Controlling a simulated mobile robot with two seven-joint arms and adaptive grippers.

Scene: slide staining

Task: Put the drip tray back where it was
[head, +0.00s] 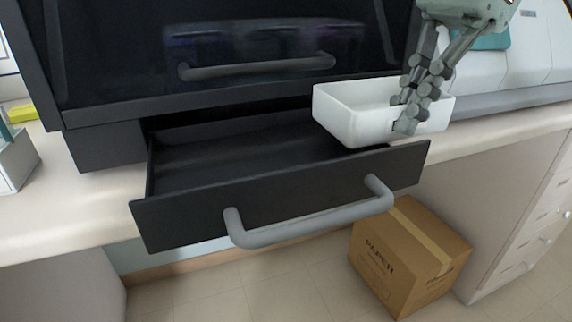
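The drip tray looks to be the white, open-topped rectangular tray (345,118) at the upper right of the head view. It is over the right end of the open drawer (190,212); I cannot tell whether it touches the drawer. My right gripper (408,112) comes down from above and is closed on the tray's wall near its right end. Its fingers hide part of that wall. The dark drawer is pulled out below the machine, and the part of its floor that shows is empty. My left gripper is not in view.
The dark machine (110,60) with a grey door handle (260,68) stands right behind the drawer. The drawer's grey handle (310,222) juts out in front. A cardboard box (410,255) sits on the floor below. Pale counter (60,220) lies to the left.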

